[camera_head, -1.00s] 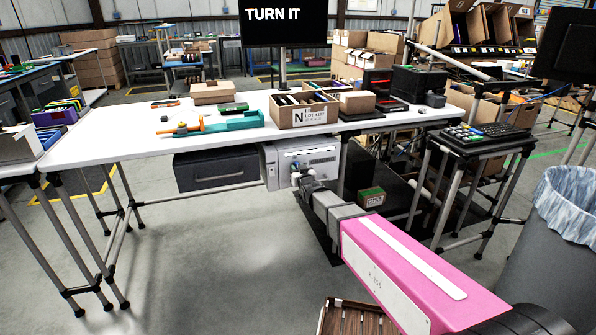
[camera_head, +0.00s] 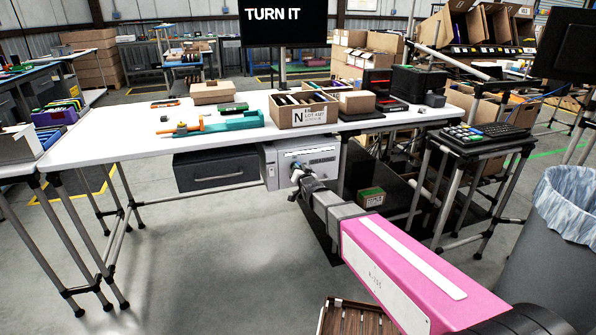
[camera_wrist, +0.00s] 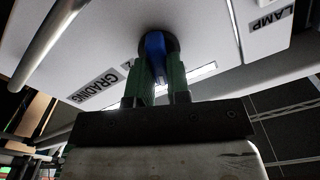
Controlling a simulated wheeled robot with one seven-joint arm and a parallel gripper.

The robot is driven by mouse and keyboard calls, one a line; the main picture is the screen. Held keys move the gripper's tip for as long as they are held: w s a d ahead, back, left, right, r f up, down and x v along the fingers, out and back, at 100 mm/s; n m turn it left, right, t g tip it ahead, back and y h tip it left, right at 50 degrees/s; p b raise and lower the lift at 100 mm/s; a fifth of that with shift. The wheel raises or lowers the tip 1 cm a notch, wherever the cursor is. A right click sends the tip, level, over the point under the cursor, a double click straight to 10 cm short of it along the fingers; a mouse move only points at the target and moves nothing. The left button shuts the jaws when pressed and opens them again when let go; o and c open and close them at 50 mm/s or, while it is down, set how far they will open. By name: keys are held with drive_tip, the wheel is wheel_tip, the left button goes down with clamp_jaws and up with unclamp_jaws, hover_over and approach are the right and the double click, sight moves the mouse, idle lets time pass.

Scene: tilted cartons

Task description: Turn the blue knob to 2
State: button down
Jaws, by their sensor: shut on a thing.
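The blue knob (camera_wrist: 155,52) sits on a dark round base on a pale panel (camera_wrist: 100,45) in the wrist view. My gripper (camera_wrist: 156,66) has its two green fingers on either side of the knob, shut on it.
The white table (camera_head: 130,145) above holds an open carton (camera_head: 302,117) and a teal tool (camera_head: 232,122). A dark drawer (camera_head: 215,170) hangs left of the box. A stand with a keyboard (camera_head: 480,138) and a bin (camera_head: 550,245) are at the right. Floor at front left is clear.

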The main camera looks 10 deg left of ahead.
drive_tip(key=m, duration=0.6)
drive_tip(key=shift+d+m, duration=0.15)
drive_tip(key=shift+m, duration=0.15)
drive_tip(key=m, duration=0.6)
drive_tip(key=shift+w+f+m, duration=0.1)
drive_tip(key=shift+f+m, duration=0.1)
drive_tip(key=shift+m, duration=0.1)
drive_tip(key=c, duration=1.1)
unclamp_jaws()
drive_tip(key=v, duration=1)
drive_tip(key=shift+s+d, duration=0.2)
drive_tip(key=shift+s, duration=0.15)
